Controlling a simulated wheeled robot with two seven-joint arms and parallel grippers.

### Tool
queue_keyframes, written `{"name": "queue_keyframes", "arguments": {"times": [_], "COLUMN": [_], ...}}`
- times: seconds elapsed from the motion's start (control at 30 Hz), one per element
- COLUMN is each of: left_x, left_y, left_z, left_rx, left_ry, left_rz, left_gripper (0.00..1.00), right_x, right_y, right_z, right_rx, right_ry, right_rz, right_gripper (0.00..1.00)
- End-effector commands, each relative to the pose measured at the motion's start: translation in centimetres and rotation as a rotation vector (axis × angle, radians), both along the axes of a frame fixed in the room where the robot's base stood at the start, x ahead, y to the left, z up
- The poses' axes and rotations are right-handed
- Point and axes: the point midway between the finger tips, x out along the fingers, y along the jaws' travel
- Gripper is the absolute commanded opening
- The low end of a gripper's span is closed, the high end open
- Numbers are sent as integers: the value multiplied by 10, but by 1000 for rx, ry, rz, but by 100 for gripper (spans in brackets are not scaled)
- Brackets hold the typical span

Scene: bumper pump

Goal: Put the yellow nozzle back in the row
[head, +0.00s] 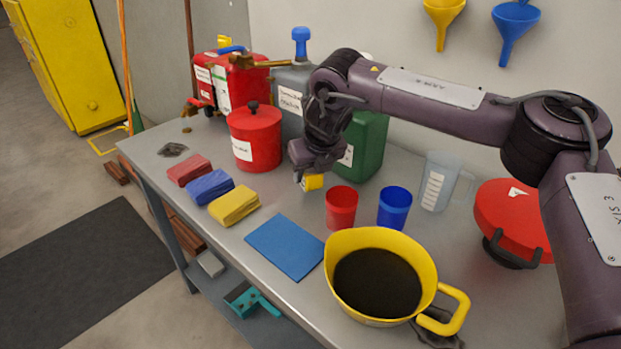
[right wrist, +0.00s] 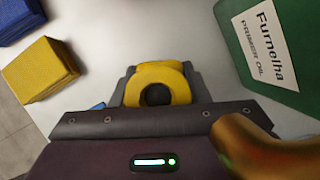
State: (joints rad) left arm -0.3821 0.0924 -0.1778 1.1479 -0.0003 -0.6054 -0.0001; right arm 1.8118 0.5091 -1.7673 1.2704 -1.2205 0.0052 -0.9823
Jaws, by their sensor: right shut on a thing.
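A small yellow piece, which I take as the yellow nozzle (head: 314,182), is in my right gripper (head: 306,184), over the table left of and behind the red cup. In the right wrist view the yellow nozzle (right wrist: 178,76) shows as a thick ring with a dark hole, between the two grey fingers of my right gripper (right wrist: 158,90). A red cup (head: 341,208) and a blue cup (head: 394,208) stand side by side on the table. I cannot tell how far the nozzle is above the table. My left gripper is not in view.
A green canister (head: 368,145) stands close behind my right gripper. A yellow jug (head: 338,262) of dark liquid is in front of the cups, a clear measuring jug (head: 436,182) to their right. Sponges (head: 234,205) and a blue cloth (head: 284,246) lie left. Funnels (head: 515,22) hang behind.

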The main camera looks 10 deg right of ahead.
Motion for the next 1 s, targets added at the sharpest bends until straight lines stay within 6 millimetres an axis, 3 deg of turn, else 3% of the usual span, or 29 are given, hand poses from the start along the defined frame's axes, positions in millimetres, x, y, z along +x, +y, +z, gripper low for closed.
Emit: {"name": "queue_keyframes", "arguments": {"times": [0.17,0.5,0.53,0.67,1.0], "left_x": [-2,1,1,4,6], "left_y": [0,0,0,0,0], "left_z": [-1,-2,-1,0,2], "left_rx": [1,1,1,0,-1], "left_ry": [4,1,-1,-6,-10], "left_rz": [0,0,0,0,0], "left_gripper": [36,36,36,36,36], "right_x": [0,0,-1,0,0], "right_y": [0,0,0,0,0], "right_z": [-23,-27,-27,-26,-23], "right_rx": [-1,1,0,0,-1], "right_ry": [0,0,1,1,0], "right_rz": [-1,-2,-2,-2,-1], "right_gripper": [12,12,46,62,63]}}
